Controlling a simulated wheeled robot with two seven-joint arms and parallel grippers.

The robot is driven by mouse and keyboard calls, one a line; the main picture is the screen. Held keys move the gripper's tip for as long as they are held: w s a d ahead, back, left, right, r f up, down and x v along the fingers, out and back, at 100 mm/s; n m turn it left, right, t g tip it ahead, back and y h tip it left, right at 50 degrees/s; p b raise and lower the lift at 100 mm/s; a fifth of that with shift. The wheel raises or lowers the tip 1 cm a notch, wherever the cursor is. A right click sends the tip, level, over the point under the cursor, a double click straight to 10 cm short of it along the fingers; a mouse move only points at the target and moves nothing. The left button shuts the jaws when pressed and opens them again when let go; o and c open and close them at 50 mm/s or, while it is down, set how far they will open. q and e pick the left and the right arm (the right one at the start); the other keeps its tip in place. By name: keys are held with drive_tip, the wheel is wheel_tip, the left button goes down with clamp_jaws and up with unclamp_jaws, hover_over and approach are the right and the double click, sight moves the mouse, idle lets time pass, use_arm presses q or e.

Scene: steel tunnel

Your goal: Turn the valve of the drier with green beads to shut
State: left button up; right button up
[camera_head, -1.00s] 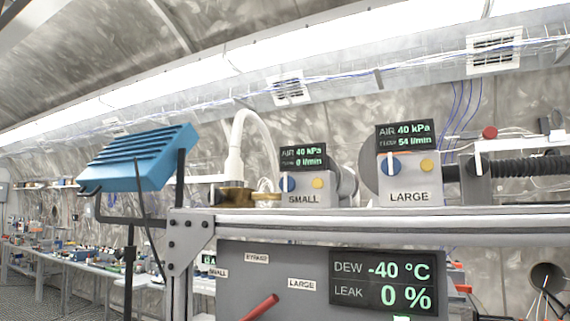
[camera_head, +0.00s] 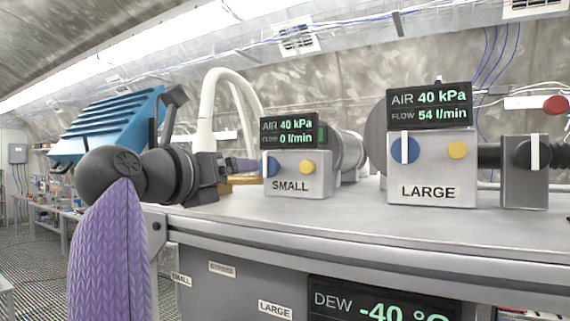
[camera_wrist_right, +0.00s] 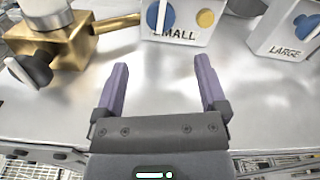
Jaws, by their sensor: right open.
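No green beads show in either view, so I cannot tell which valve belongs to that drier. A brass valve block (camera_wrist_right: 55,45) with a black knob (camera_wrist_right: 28,70) and a brass arm pointing right stands on the steel bench; in the head view its brass (camera_head: 243,180) is mostly hidden behind my gripper. My right gripper (camera_wrist_right: 161,75) is open and empty above the bench, in front of the gap between the brass block and the SMALL box (camera_wrist_right: 178,25). It appears to be the gripper (camera_head: 240,165) in the head view, left of the SMALL box (camera_head: 298,178). My left gripper is not seen.
The LARGE box (camera_head: 432,165) stands to the right, with a black knob (camera_head: 533,153) on a grey block beyond it. A white hose (camera_head: 215,85) rises behind my arm, and a blue finned unit (camera_head: 105,125) is at the left. The bench top (camera_head: 400,230) in front is clear.

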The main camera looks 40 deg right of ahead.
sight(266, 167)
drive_tip(key=shift+w+d+r, duration=0.1)
drive_tip(key=shift+d, duration=0.2)
drive_tip(key=shift+w+d+r+p, duration=0.1)
drive_tip(key=shift+d+r+p, duration=0.05)
drive_tip(key=shift+d+p, duration=0.15)
drive_tip(key=p+x, duration=0.3)
drive_tip(key=x, duration=0.5)
drive_tip(key=shift+w+d+p, duration=0.1)
drive_tip(key=shift+d+p, duration=0.05)
drive_tip(key=shift+p, duration=0.15)
clamp_jaws()
